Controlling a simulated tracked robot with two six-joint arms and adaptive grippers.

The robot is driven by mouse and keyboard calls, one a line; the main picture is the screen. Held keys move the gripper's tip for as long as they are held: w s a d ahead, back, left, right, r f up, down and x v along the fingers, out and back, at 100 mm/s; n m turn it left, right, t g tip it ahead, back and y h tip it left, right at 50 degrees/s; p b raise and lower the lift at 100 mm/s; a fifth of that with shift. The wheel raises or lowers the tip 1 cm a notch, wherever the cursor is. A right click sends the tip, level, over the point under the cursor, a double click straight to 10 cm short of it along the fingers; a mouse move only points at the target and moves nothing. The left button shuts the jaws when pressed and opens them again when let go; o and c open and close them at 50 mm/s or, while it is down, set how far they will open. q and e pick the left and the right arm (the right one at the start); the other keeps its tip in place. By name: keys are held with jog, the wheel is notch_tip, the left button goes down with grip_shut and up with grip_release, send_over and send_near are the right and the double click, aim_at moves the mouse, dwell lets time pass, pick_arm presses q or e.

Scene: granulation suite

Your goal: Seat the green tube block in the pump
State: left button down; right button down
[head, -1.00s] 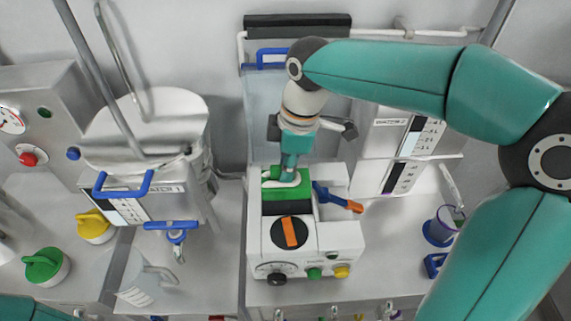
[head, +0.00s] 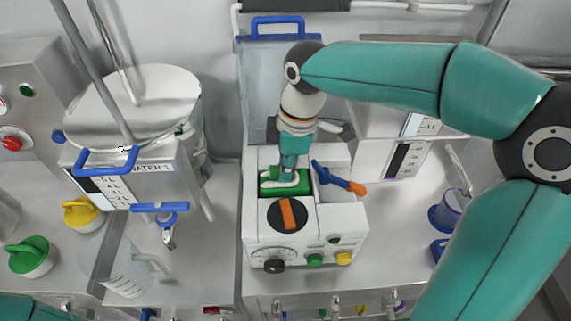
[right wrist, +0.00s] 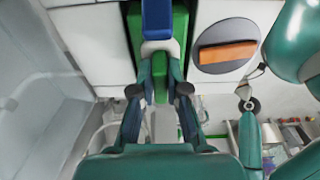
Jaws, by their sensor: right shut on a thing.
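The white pump (head: 262,233) stands on the bench in the middle of the head view. The green tube block (head: 268,187) is in the slot area of its top, just behind the round black knob with an orange bar (head: 288,214). My right gripper (head: 290,174) points down, shut on the block; a white tube loop shows around the fingertips. In the right wrist view the fingers (right wrist: 160,68) are over the green block (right wrist: 180,28). The block's underside is hidden, so I cannot tell whether it is fully down. My left gripper is out of view.
A blue lever with an orange tip (head: 340,180) sticks out on the pump's top, right of the block. A steel vessel (head: 135,105) stands at left, with a clear jug (head: 122,265) in front. A purple-rimmed cup (head: 450,210) is at right.

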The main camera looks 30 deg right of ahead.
aim_at(294, 178)
jog(key=c, duration=1.1)
grip_release()
notch_tip(294, 178, up, 12)
jog(key=d, duration=0.1)
jog(key=shift+s+d+f, duration=0.15)
jog(key=shift+s+d, duration=0.2)
jog(key=shift+s, duration=0.05)
